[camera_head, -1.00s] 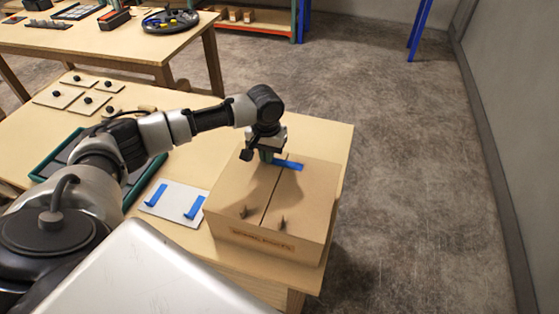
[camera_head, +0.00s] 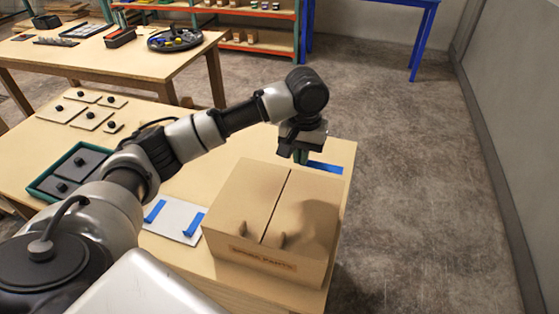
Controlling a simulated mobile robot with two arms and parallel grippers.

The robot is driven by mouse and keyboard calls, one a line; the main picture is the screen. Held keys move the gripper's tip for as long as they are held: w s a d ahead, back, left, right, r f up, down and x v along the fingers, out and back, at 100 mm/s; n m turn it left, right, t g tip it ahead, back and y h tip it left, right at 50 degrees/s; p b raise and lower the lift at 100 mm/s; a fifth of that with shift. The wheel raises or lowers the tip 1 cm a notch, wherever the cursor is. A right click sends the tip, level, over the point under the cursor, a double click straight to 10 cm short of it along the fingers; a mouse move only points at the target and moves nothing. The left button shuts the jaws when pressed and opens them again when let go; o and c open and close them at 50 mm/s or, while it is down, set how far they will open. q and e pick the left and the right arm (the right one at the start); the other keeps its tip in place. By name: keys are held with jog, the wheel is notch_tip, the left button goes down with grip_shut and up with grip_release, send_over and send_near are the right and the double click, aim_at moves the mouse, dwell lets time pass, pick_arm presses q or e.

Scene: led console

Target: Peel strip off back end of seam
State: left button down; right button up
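The cardboard box (camera_head: 235,207) stands on the table, and a dark seam (camera_head: 276,207) runs front to back across its top. The back end of the seam shows no strip on it. My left gripper (camera_head: 301,158) is above and just behind the box's back edge. It appears shut on one end of a blue strip (camera_head: 325,167), which sticks out to the right, clear of the box top. The fingertips are small and partly dark. My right gripper is not in view.
A white card (camera_head: 174,220) with two blue strips (camera_head: 193,224) lies left of the box. A green-rimmed tray (camera_head: 40,186) and several knobbed plates (camera_head: 91,119) are farther left on the table (camera_head: 215,150). Another table (camera_head: 95,57) stands behind. Open floor (camera_head: 400,180) is at the right.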

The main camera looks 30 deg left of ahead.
aim_at(312, 167)
pick_arm(q)
jog(key=shift+d+r, duration=0.35)
jog(key=shift+d, duration=0.2)
jog(key=shift+d+r, duration=0.35)
jog(key=shift+d, duration=0.2)
jog(key=shift+d+r, duration=0.3)
jog(key=shift+r, duration=0.2)
jog(key=shift+r+p, duration=1.75)
jog(key=shift+p, duration=1.2)
